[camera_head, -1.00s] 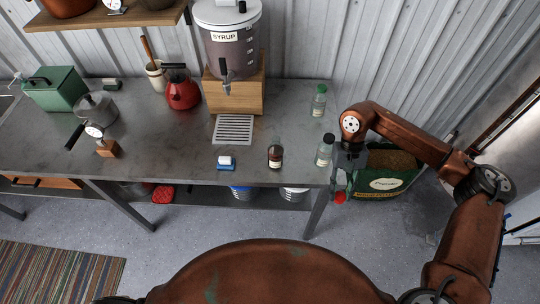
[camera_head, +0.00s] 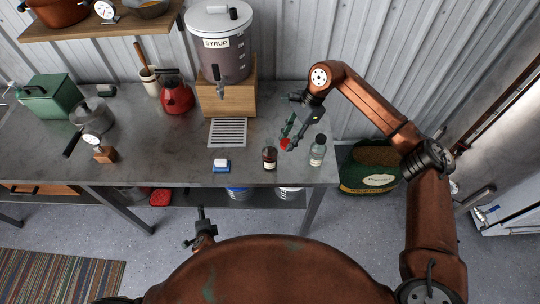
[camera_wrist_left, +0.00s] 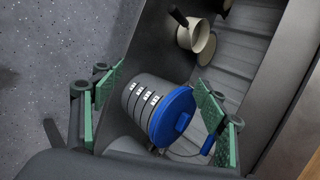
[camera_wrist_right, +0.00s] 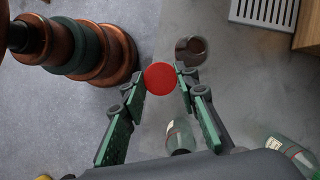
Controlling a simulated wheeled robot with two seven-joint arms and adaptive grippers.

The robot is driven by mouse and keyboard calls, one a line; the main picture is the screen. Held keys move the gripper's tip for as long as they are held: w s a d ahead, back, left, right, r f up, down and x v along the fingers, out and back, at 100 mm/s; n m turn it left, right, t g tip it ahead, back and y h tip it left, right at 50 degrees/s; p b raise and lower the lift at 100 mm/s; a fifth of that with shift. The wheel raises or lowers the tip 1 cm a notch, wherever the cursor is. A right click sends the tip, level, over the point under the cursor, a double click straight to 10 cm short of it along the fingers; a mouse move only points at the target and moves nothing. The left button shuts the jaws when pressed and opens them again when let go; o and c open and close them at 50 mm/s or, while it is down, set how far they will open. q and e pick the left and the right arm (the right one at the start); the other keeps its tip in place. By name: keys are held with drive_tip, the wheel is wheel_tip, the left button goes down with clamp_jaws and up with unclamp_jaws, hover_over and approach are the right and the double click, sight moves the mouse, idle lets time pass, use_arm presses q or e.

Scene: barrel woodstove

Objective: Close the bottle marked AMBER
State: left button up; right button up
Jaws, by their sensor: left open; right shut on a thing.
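A small brown bottle (camera_head: 269,159) stands upright near the front edge of the metal table. Its label is too small to read; it also shows in the right wrist view (camera_wrist_right: 191,50), with no cap visible on it. My right gripper (camera_head: 287,138) is shut on a red cap (camera_wrist_right: 160,78), held above the table just right of and behind the brown bottle, apart from it. My left gripper (camera_head: 202,228) is open and empty, low in front of the table; in the left wrist view its fingers (camera_wrist_left: 155,92) frame a blue-lidded container in the background.
A clear dark-capped bottle (camera_head: 317,151) stands right of the brown one. A green-tinted bottle (camera_wrist_right: 290,155) shows in the right wrist view. A blue-and-white item (camera_head: 221,165) and a drip tray (camera_head: 227,132) are left. The syrup dispenser (camera_head: 221,45) stands behind.

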use_arm(q)
drive_tip(key=w+d+r+m+t+y, duration=0.1)
drive_tip(key=w+d+r+m+t, duration=0.1)
drive_tip(key=r, duration=0.9)
drive_tip(key=w+d+r+m+t+y, duration=0.1)
drive_tip(key=w+d+r+m+t, duration=0.15)
drive_tip(key=r, duration=0.75)
drive_tip(key=m+t+h, duration=0.5)
drive_tip(key=m+h, duration=0.4)
drive_tip(key=m, duration=1)
approach(268, 161)
drive_tip(key=shift+w+d+r+n+g+p, duration=0.15)
drive_tip(key=shift+w+r+n+g+p, duration=0.1)
drive_tip(key=shift+w+r+p, duration=0.15)
use_arm(e)
drive_tip(key=w+a+r+m+t, duration=0.1)
drive_tip(key=w+a+r+m, duration=0.2)
drive_tip(key=w+a+m, duration=0.1)
drive_tip(key=shift+a+r+m+t, duration=0.3)
drive_tip(key=shift+a+r+t, duration=0.1)
drive_tip(key=shift+a, duration=0.2)
use_arm(q)
drive_tip(key=x, duration=1.1)
drive_tip(key=shift+w, duration=0.4)
drive_tip(key=shift+c, duration=0.4)
